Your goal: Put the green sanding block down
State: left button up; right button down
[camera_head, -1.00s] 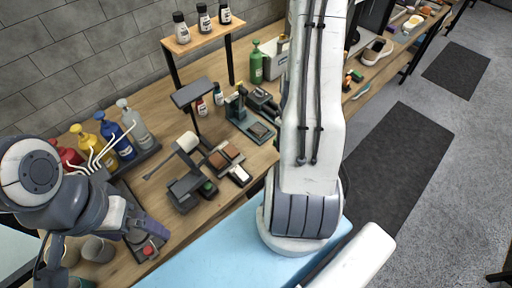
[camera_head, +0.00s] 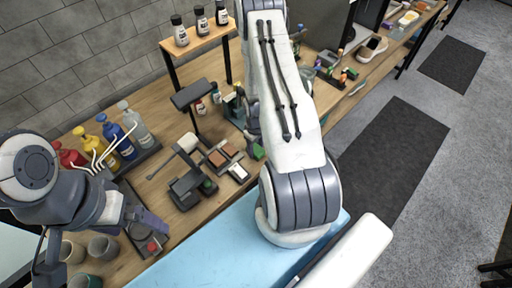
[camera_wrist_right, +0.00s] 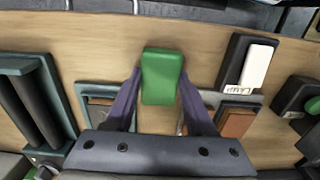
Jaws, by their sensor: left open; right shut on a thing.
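The green sanding block (camera_wrist_right: 162,77) sits between the purple fingers of my right gripper (camera_wrist_right: 160,88) in the right wrist view, over the wooden bench. Its green end also shows in the head view (camera_head: 257,151), just left of my right arm. The right gripper is shut on it; the arm hides most of this gripper in the head view. Whether the block touches the bench top I cannot tell. My left gripper (camera_head: 152,226) is open and empty, near the bench's front edge.
Near the block are a tray with brown blocks (camera_head: 228,153) and a white block (camera_wrist_right: 257,67). A dark teal holder (camera_wrist_right: 35,95) stands left in the wrist view. Bottles (camera_head: 123,142) stand at left. Bare wood (camera_wrist_right: 200,40) surrounds the block's far end.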

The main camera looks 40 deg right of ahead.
aim_at(256, 149)
jog(key=shift+f, duration=0.15)
jog(key=shift+c, duration=1.2)
grip_release()
jog(key=shift+r, duration=0.3)
notch_tip(256, 149, up, 12)
jog(key=b, duration=0.1)
jog(key=shift+f, duration=0.15)
